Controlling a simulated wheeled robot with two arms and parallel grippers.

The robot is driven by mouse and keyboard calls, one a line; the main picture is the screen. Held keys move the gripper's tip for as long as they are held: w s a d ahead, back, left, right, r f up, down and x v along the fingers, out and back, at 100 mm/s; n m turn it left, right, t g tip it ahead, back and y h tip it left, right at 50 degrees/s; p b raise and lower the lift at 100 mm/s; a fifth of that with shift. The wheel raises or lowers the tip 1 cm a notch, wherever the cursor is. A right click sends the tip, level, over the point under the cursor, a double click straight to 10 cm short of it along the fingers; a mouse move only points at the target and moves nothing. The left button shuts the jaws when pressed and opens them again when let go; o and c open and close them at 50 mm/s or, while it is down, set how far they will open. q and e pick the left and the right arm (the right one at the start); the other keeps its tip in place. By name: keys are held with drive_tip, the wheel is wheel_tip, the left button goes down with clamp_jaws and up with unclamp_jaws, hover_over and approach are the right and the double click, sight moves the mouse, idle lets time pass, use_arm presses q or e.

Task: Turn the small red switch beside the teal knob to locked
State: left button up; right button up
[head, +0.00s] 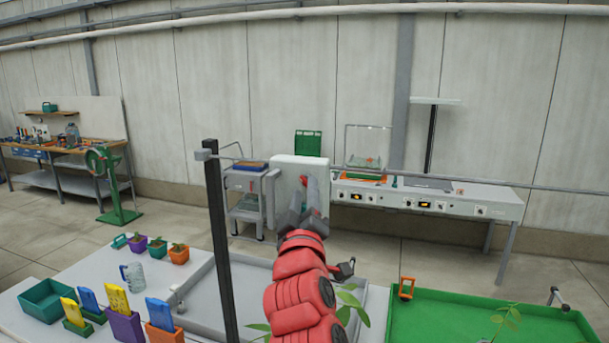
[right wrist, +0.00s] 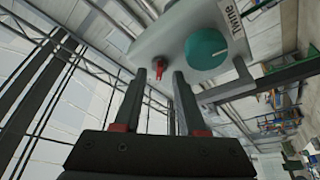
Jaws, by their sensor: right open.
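The small red switch (right wrist: 160,68) sticks out from the face of a pale control box (right wrist: 158,42) in the right wrist view. The teal knob (right wrist: 206,48), with a pale line on it, is to its right on the same face. My right gripper (right wrist: 159,76) is open, and its two dark fingers point at the box with the switch between their tips in the picture. Whether the fingers touch the switch cannot be told. In the head view my right gripper (head: 305,196) is in front of the box (head: 285,180), hiding much of it. My left gripper is not in view.
A dark upright post (head: 220,250) stands left of my right arm. A grey table (head: 90,270) with pots and a green tray (head: 480,320) are in front. A grey cart (head: 246,190) and a long white bench (head: 460,200) stand behind.

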drive_tip(key=shift+x, duration=0.8)
drive_tip(key=shift+c, duration=0.2)
clamp_jaws()
